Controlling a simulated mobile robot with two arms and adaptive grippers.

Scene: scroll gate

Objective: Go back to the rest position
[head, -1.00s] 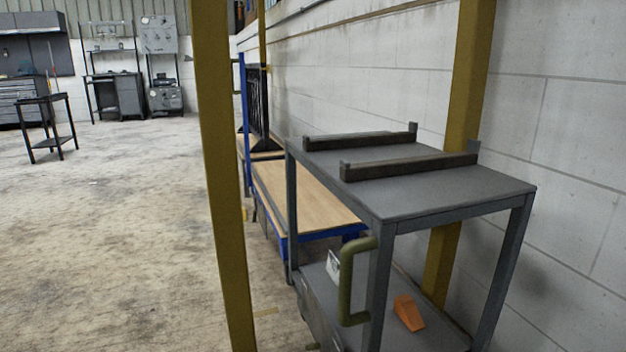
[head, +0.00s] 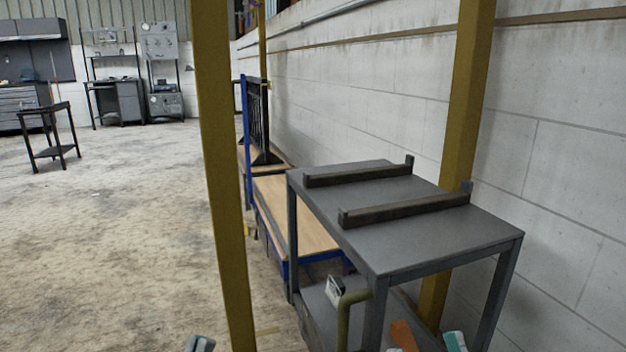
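My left gripper (head: 200,344) shows only as a small grey and teal tip at the bottom edge, over the floor left of the cart. My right gripper (head: 455,341) seems to be the teal and white tip at the bottom right, in front of the cart's lower part. Both are mostly cut off by the frame, so whether they are open or shut is hidden. I see nothing held in the visible parts. The task names no other object.
A grey cart (head: 440,238) with two dark rails and an olive handle (head: 344,318) stands close in front. An orange piece (head: 403,335) shows low inside it. Yellow posts (head: 222,180) stand left and behind. A blue-framed trolley (head: 300,220) is beyond.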

